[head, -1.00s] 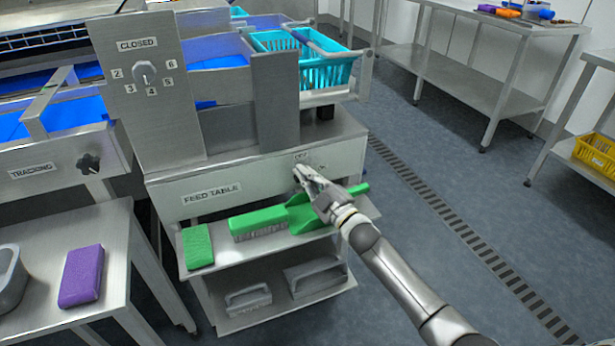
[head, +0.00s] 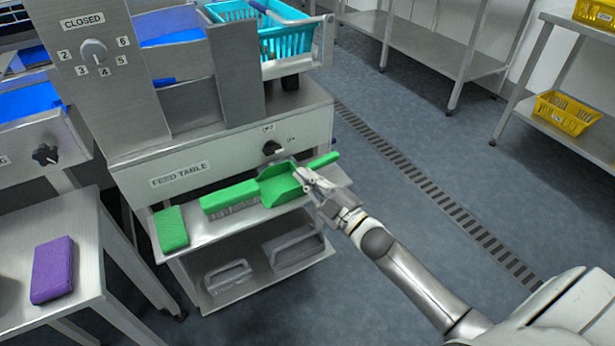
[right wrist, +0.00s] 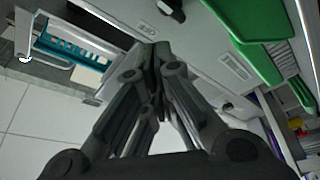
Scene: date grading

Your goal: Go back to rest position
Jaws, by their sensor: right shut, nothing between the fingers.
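My right gripper (head: 305,178) is shut and empty. In the head view it is in front of the feed table (head: 225,160), close to the green scoop (head: 281,186); I cannot tell whether it touches the scoop. In the right wrist view its closed fingers (right wrist: 150,55) point toward the table front, with the green scoop (right wrist: 250,20) at the upper right. The black knob (head: 271,148) on the feed table is clear of the gripper, its pointer between two small labels. My left gripper is not in view.
A green brush (head: 230,197) and green pad (head: 171,229) lie on the shelf beside the scoop. A purple pad (head: 52,270) lies on the left steel table (head: 85,240). A turquoise basket (head: 285,40) stands behind. The floor at right (head: 400,130) is free.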

